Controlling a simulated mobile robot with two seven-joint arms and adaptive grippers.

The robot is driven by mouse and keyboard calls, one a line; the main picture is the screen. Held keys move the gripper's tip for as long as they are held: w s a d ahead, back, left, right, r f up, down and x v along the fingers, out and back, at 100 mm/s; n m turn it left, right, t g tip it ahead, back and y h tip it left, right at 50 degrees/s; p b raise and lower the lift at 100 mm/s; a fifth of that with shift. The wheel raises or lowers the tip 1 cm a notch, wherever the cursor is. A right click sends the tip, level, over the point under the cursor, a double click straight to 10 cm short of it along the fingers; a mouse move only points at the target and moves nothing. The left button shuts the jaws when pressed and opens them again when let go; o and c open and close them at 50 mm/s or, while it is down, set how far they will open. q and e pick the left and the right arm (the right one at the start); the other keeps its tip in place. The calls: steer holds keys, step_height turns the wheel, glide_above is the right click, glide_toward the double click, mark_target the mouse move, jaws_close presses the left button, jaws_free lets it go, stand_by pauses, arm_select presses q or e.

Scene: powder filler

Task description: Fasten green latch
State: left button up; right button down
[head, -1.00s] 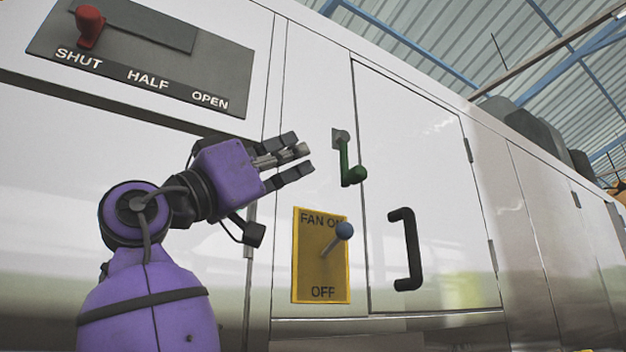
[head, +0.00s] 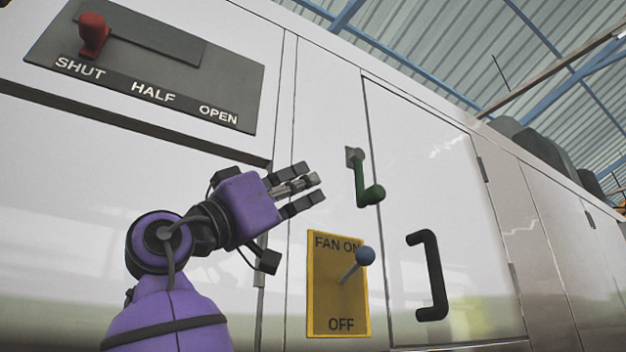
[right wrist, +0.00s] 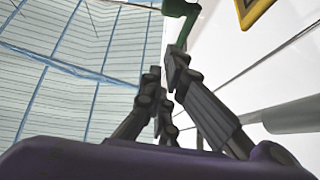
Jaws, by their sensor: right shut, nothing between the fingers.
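The green latch (head: 361,185) hangs down from its grey pivot plate on the white machine front, beside the left edge of a door (head: 435,190). Its knob end sticks out at the bottom. My right gripper (head: 314,185) is left of the latch, at about the height of its arm, with fingers pointing right. It is shut and empty, with a visible gap to the latch in the head view. In the right wrist view, the fingers (right wrist: 164,78) point toward the green latch (right wrist: 180,9), which is cut by the top edge. My left gripper is not in view.
A black door handle (head: 434,275) is to the lower right. A red-knobbed slider (head: 94,35) stands at SHUT at upper left.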

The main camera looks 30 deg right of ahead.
mark_target(372, 187)
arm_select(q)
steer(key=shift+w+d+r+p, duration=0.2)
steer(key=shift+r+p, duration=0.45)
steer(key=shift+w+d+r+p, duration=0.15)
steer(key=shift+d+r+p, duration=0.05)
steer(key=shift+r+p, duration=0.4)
arm_select(e)
steer(key=w+d+r, duration=0.1)
steer(key=d+r, duration=0.2)
steer(key=d, duration=0.7)
steer(key=shift+r, duration=0.4)
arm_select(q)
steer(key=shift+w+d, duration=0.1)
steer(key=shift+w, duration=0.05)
arm_select(e)
steer(key=shift+f, duration=0.1)
steer(key=shift+w+d+f, duration=0.1)
steer(key=shift+d+f, duration=0.2)
steer(key=shift+d, duration=0.5)
steer(key=shift+w+d+f, duration=0.1)
steer(key=shift+d+f, duration=0.2)
steer(key=shift+d, duration=0.5)
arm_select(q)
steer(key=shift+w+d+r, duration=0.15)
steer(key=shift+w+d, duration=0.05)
arm_select(e)
steer(key=shift+s, duration=0.1)
steer(key=shift+a, duration=0.15)
